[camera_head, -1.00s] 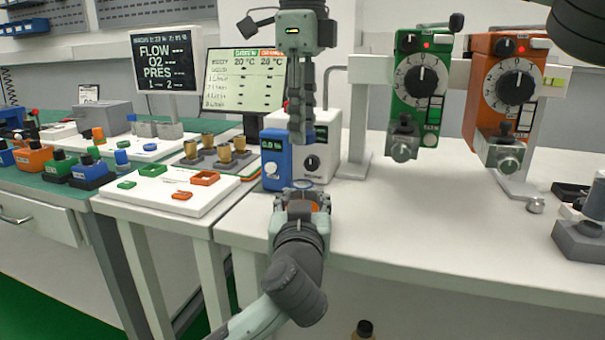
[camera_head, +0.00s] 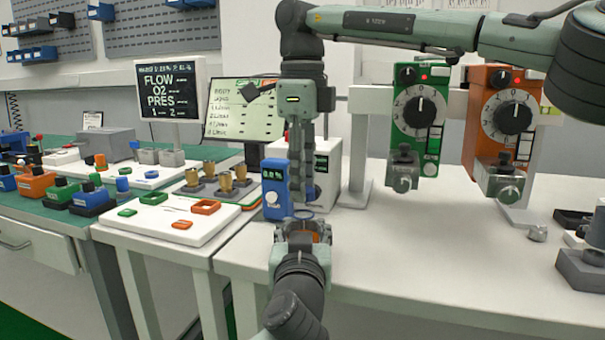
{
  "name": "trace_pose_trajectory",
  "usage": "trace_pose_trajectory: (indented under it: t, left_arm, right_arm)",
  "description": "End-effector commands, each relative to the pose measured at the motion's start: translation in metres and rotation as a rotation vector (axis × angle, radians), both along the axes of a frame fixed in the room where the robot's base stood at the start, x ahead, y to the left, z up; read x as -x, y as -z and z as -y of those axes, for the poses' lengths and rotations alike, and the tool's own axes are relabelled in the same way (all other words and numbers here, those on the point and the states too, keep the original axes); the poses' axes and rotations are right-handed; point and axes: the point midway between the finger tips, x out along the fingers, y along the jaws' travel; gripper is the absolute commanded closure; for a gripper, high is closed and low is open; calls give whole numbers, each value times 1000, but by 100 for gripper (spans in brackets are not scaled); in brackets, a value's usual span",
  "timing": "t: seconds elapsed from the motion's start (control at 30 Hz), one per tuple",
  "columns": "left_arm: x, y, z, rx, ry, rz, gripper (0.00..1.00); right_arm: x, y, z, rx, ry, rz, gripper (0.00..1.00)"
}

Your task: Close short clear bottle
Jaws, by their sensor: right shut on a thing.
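My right gripper (camera_head: 303,200) hangs from the arm at the top right and points straight down. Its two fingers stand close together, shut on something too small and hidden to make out. A thin clear bluish ring (camera_head: 304,214) shows just below its fingertips; I cannot tell whether it is a bottle's rim or a cap. My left gripper (camera_head: 303,232) comes up from the bottom, directly below the right one. Something orange-brown (camera_head: 316,238) shows between its fingers. I cannot tell whether they grip it. No short clear bottle can be clearly made out.
A blue device (camera_head: 275,189) and a white box (camera_head: 326,170) stand just behind the grippers. Green (camera_head: 417,120) and orange (camera_head: 508,120) dial units stand to the right. A white tray (camera_head: 150,222) with coloured frames lies left. The white counter (camera_head: 400,240) is clear at front right.

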Motion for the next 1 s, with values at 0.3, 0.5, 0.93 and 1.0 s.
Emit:
trace_pose_trajectory:
  t: [0.3,0.5,0.93,1.0]
  left_arm:
    - [0,0,0,0,0,0,100]
    - [0,0,0,0,0,0,100]
    - [0,0,0,0,0,0,100]
    - [0,0,0,0,0,0,100]
  right_arm:
    - [0,9,0,-1,0,-1,82]
    - [0,9,0,0,0,-1,82]
    - [0,14,0,0,-2,-1,82]
    - [0,15,0,0,-2,-1,82]
